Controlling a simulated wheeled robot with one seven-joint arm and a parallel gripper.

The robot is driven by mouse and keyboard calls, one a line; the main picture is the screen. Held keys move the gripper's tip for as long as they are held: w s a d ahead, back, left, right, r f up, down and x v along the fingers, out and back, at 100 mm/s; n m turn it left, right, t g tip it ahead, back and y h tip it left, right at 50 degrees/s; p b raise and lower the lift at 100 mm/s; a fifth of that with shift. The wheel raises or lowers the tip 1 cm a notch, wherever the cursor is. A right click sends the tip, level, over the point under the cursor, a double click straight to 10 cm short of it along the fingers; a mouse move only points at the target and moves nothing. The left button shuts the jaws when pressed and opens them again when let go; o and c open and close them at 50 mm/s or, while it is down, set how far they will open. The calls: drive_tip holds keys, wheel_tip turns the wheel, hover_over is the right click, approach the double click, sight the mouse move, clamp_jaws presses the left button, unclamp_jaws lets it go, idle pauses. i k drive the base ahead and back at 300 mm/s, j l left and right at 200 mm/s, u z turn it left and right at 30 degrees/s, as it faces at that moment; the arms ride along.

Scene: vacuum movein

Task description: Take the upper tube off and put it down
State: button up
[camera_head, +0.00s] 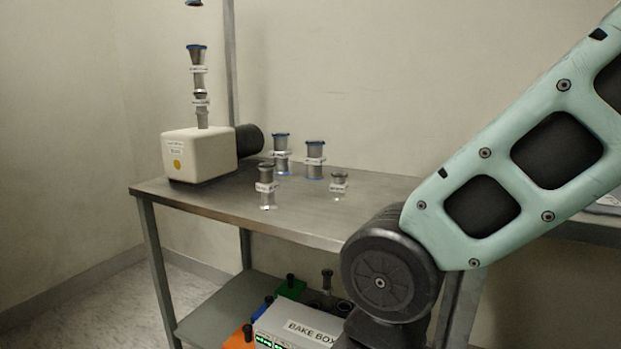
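A white box-shaped unit (200,153) with a yellow dot stands at the left end of the steel table. A stack of metal tubes rises upright from its top. The lower tube (202,118) sits on the box with a white-labelled clamp (201,101) around its upper end. The upper tube (197,57) stands above it, flared, with a blue rim at its top and another labelled clamp (198,70) around it. A dark flanged end (193,3) hangs above with a gap between, cut off by the top edge. My gripper is not in view; only my arm shows at right.
Several labelled tube pieces (315,160) stand on the steel table (225,203), with a shorter one (339,184) at their right. A black cylinder (249,139) juts from the box's right side. A bake box (300,330) is on the lower shelf. The table's front left is clear.

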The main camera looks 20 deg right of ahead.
sight(197, 52)
drive_tip(key=j+z, duration=0.2)
drive_tip(key=z, duration=0.7)
drive_tip(key=j+z, duration=0.35)
drive_tip(key=j, duration=0.25)
drive_tip(key=j+z, duration=0.35)
drive_tip(key=j, duration=0.2)
drive_tip(key=k+j+z, duration=0.15)
drive_tip(key=j+z, duration=0.15)
drive_tip(key=j, duration=0.25)
drive_tip(key=k+j, duration=0.1)
drive_tip(key=j, duration=0.3)
drive_tip(key=k+j, duration=0.15)
drive_tip(key=j, duration=0.25)
drive_tip(key=k+j+z, duration=0.1)
drive_tip(key=j, duration=0.3)
drive_tip(key=k+j, duration=0.15)
drive_tip(key=j, duration=0.25)
